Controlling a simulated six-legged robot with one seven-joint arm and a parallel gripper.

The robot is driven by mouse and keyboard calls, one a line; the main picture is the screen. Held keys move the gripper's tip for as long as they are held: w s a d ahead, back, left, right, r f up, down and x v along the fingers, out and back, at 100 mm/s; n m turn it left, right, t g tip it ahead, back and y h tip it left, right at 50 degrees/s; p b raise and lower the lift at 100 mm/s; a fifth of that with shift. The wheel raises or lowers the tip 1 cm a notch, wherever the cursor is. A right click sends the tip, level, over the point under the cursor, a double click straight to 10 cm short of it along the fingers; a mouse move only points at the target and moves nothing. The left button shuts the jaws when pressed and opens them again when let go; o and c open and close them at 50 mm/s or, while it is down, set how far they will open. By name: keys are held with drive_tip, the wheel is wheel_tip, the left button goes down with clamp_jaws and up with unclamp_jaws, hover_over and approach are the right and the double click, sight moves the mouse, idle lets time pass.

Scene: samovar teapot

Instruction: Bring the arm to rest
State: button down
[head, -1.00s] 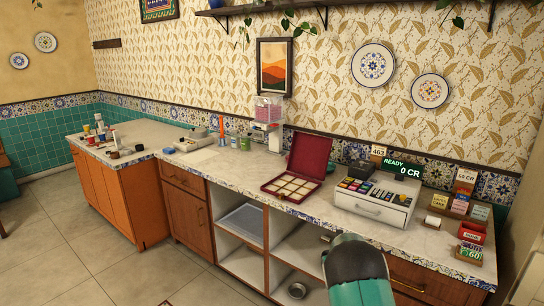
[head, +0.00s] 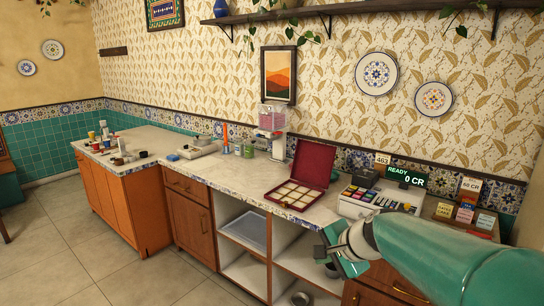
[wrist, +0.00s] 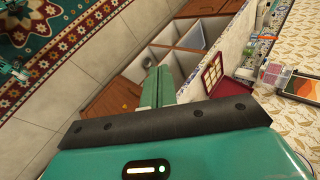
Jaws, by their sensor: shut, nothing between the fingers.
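My arm is teal and reaches in from the right edge of the head view, in front of the counter. My gripper (head: 328,252) is at its end, in front of the open shelves and below the counter edge. In the wrist view, the teal fingers of my gripper (wrist: 158,86) lie together with nothing between them. My arm hides part of the lower cabinet and the counter's right front.
The counter (head: 225,172) holds an open red box (head: 311,165), a cash register (head: 360,203) and small card stands (head: 465,214). Cups and small items stand at its far left end. The tiled floor (head: 60,255) at left is clear. A patterned rug (wrist: 50,65) shows in the wrist view.

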drive_tip(key=s+d+n+h, duration=0.2)
drive_tip(key=s+n, duration=0.3)
drive_tip(key=s, duration=0.6)
drive_tip(key=s+d+n+g+h, duration=0.1)
drive_tip(key=s+d+n+h, duration=0.1)
drive_tip(key=s+n, duration=0.4)
drive_tip(key=s, duration=0.5)
drive_tip(key=shift+s+d+f+h, duration=0.15)
drive_tip(key=shift+s+f+h, duration=0.1)
drive_tip(key=shift+f+h, duration=0.15)
